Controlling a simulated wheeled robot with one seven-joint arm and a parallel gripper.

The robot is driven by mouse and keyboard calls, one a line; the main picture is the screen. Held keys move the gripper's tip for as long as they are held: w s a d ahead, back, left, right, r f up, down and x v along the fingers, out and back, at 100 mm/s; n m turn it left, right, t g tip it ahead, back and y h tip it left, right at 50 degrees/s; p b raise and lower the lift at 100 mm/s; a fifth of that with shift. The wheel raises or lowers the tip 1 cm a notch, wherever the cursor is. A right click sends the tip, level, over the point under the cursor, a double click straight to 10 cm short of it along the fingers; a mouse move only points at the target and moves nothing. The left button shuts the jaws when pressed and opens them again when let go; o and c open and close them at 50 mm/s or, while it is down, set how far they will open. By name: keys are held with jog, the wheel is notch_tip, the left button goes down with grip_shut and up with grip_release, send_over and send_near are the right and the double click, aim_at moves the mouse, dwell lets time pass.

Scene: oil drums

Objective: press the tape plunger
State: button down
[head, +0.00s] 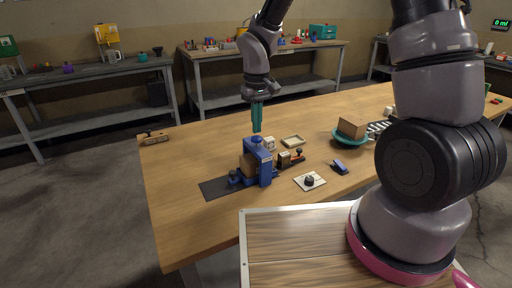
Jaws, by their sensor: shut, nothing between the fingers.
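The tape device (257,163) is a blue stand with a brown block in its frame, near the left part of the wooden table. A round blue knob (256,140) sits on its top and looks like the plunger. My gripper (257,129) has teal fingers, pointing down and shut. It is empty. The fingertips appear just above the knob; a small gap seems to show, but I cannot tell the depth exactly.
A dark mat (216,187) lies left of the device. Close to its right are a small white box (270,143), a shallow tray (293,141), an orange-black tool (297,155) and a white plate with a black knob (310,181). A teal dish (349,142) holds a cardboard box.

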aim_at(257, 137)
jog(key=shift+f, duration=1.4)
dwell(0.6)
jog(key=shift+r, duration=0.1)
dwell(0.3)
jog(key=shift+r, duration=3.9)
